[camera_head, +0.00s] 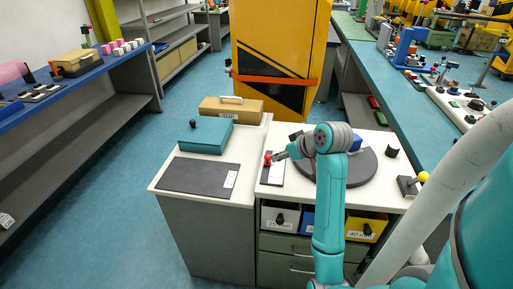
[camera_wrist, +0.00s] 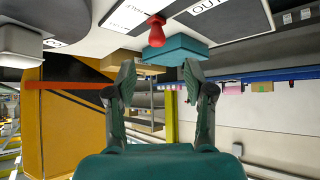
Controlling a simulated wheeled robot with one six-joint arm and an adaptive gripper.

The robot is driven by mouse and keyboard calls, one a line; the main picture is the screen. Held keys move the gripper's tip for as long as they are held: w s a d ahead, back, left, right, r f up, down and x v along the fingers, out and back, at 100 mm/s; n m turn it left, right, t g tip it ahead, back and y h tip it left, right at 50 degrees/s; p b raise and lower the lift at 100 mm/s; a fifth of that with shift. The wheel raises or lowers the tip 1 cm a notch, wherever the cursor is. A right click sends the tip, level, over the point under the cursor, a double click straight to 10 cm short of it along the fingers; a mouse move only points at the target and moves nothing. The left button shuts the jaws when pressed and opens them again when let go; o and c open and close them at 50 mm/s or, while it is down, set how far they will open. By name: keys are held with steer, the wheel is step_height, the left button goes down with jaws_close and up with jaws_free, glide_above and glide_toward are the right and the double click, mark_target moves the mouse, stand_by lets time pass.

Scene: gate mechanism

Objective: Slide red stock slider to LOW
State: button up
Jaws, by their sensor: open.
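The red slider knob (camera_head: 268,158) stands on a narrow dark plate with a white label on the white worktop (camera_head: 262,134). In the wrist view the red knob (camera_wrist: 156,30) stands out from the surface, beyond the fingertips and between the lines of the two fingers. My gripper (camera_head: 282,156) is just to the right of the knob in the head view. In the wrist view my gripper (camera_wrist: 158,72) is open, with nothing between its fingers. Whether a finger touches the knob I cannot tell. The LOW mark is too small to read.
A teal box (camera_head: 206,136) with a black knob and a dark mat (camera_head: 198,177) lie to the left. A tan box (camera_head: 231,109) stands behind. A round grey turntable (camera_head: 366,168) is to the right, partly behind my arm. A yellow-knobbed lever (camera_head: 411,184) stands at the right edge.

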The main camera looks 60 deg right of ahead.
mark_target(269, 157)
steer(key=x, duration=1.1)
steer(key=shift+w+d+r, duration=0.1)
steer(key=shift+d+r, duration=0.1)
steer(key=shift+d, duration=0.15)
steer(key=shift+a, duration=0.1)
jaws_close()
